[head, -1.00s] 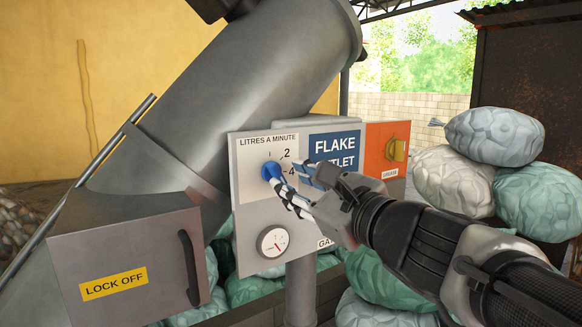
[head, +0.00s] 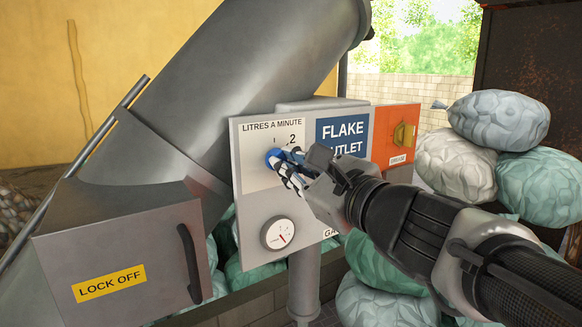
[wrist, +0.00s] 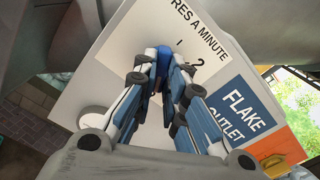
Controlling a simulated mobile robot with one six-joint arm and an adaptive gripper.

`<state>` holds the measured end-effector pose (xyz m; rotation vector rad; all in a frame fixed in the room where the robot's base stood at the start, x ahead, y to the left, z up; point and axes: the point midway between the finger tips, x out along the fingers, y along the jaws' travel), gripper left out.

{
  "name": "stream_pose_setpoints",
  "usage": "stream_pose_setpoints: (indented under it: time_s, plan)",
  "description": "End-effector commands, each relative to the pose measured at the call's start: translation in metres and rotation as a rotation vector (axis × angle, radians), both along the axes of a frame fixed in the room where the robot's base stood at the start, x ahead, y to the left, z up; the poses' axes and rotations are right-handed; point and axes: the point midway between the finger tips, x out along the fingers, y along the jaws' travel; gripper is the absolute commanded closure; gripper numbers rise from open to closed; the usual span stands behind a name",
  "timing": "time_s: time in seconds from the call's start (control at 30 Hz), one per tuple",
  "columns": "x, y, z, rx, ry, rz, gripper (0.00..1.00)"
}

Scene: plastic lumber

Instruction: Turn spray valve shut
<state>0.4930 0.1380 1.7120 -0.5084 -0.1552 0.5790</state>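The spray valve is a blue knob (head: 272,157) on the white "LITRES A MINUTE" plate of the control panel. My gripper (head: 284,163) is at the knob, its fingers closed in on both sides of it. In the wrist view the blue knob (wrist: 162,62) sits between the fingertips (wrist: 160,72), which appear to touch it. The mark at the top and the "2" show above the knob. The "4" seen before is hidden behind my fingers, and the knob's exact pointing direction is hard to tell.
A round gauge (head: 278,234) is below the knob. A blue "FLAKE OUTLET" sign (head: 342,132) and an orange plate (head: 392,138) with a yellow switch are to the right. A grey "LOCK OFF" box (head: 120,250) stands at left. Filled bags (head: 495,120) are piled at right.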

Motion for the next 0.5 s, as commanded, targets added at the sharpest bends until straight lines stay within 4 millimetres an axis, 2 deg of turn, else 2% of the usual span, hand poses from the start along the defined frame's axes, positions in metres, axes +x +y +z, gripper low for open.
stream_pose_setpoints:
  time_s: [0.13, 0.5]
  plan:
    - [0.0001, -0.0001, 0.0001, 0.0, 0.0, 0.0, 1.0]
    - [0.0001, -0.0002, -0.0002, -0.011, -0.009, 0.0, 1.0]
